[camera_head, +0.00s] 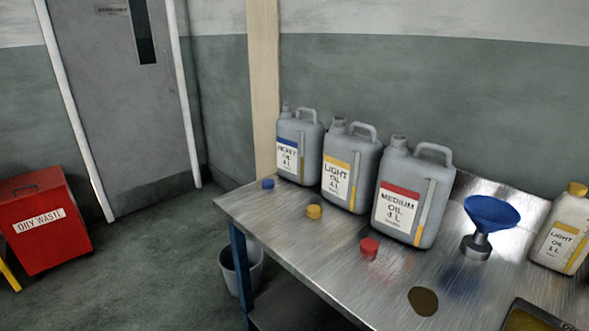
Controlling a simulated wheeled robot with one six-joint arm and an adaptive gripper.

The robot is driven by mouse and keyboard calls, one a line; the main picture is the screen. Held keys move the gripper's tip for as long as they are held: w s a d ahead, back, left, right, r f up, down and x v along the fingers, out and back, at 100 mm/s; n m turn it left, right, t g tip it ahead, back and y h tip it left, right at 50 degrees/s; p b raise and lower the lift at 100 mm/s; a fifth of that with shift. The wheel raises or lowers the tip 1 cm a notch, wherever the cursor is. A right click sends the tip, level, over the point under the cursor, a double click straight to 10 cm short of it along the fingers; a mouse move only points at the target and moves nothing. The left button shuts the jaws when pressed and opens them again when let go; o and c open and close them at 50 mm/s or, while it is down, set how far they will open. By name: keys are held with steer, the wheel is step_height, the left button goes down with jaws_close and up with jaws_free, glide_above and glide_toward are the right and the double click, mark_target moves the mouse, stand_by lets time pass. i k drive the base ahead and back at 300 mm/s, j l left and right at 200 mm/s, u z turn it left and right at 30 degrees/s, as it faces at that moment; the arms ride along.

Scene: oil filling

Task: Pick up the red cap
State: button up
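The red cap (369,247) lies on the metal workbench (330,255), in front of the grey medium oil jug (411,197) with the red-banded label. A small reflection of the cap shows on the bench surface below it. Nothing touches or covers the cap. My gripper is not in view.
A light oil jug (350,168) and a heavy oil jug (299,147) stand left along the bench. A yellow cap (314,212) and blue cap (267,184) lie before them. A blue funnel (490,213), a yellow-capped bottle (566,228) and a dark tray (535,318) are right.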

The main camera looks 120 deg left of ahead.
mark_target(368, 247)
steer(key=u, duration=3.6)
